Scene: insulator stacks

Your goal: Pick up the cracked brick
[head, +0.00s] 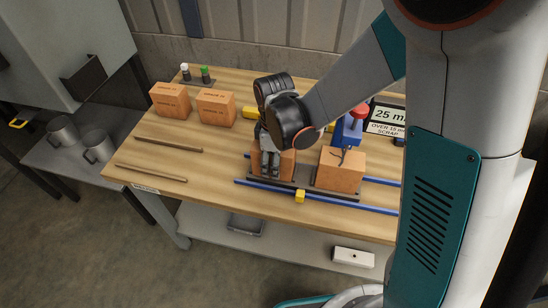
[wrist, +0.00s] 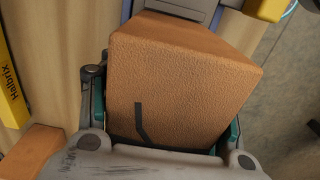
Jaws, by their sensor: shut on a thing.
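My gripper (head: 270,168) points down at the left of two orange bricks at the table's front and is shut on this brick (head: 287,164). In the wrist view the held brick (wrist: 180,75) sits tilted between the two fingers, with a dark bent line on its near face. I cannot tell whether it is clear of the dark plate (head: 300,184) below. The right brick (head: 340,172) stands on that plate with dark branching crack lines on its top and upper front. My fingers hide part of the held brick in the head view.
Two more bricks (head: 171,100) (head: 216,107) stand at the back left. A blue device with a red knob (head: 360,110) and a "25 mm" sign (head: 390,115) stand behind the right brick. Blue rails (head: 325,200) run along the front. Two wooden sticks lie at left.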

